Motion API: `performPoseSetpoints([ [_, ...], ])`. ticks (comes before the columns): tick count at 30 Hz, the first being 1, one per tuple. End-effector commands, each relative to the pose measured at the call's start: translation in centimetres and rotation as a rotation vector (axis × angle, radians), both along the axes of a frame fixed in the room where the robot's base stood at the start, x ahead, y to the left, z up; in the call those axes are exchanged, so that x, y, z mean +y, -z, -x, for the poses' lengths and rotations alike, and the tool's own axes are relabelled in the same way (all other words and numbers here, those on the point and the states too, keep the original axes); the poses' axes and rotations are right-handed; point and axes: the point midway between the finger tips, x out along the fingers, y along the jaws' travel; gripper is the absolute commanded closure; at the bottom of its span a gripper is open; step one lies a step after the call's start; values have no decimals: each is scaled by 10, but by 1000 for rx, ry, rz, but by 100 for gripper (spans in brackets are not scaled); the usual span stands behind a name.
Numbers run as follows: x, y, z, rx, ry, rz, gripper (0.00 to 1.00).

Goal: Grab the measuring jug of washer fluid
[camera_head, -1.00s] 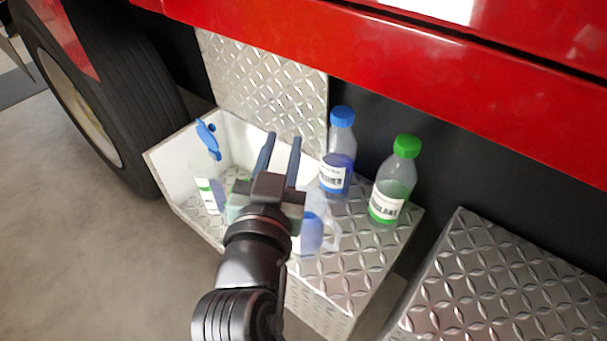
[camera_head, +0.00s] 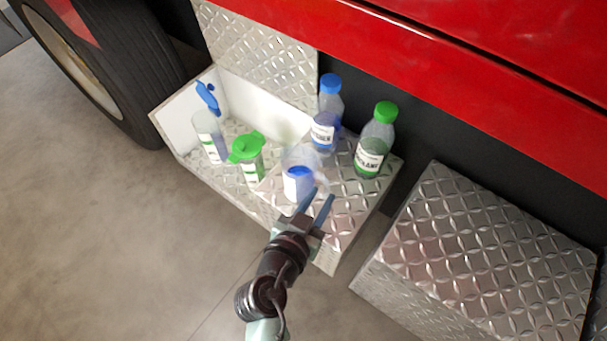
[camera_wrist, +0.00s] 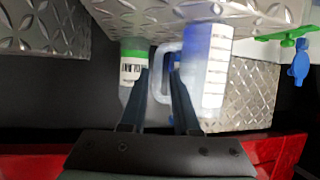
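The clear measuring jug (camera_head: 298,182) with blue washer fluid stands on the diamond-plate step, near its front edge. Its handle faces right in the head view. My gripper (camera_head: 321,195) is open just right of the jug, fingers pointing at its handle side. In the wrist view the jug (camera_wrist: 208,72) is close on the right, and its pale handle (camera_wrist: 163,50) shows at the gap between my fingertips (camera_wrist: 160,72). The fingers are apart, with no grip visible; whether they touch the handle I cannot tell.
Behind the jug stand a blue-capped bottle (camera_head: 325,118) and a green-capped bottle (camera_head: 375,145). Left are a green-lidded container (camera_head: 248,160) and a blue-lidded one (camera_head: 208,135). A second plate step (camera_head: 480,250) lies right; red bodywork (camera_head: 450,75) overhangs.

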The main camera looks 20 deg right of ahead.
Motion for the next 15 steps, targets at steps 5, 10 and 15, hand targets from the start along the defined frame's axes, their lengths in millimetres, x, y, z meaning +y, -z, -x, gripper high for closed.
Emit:
performPoseSetpoints([
  [5, -9, 5, -10, -1, 0, 1, 70],
  [10, -22, 10, -21, 1, 3, 1, 70],
  [15, -37, 20, -37, 0, 1, 0, 70],
])
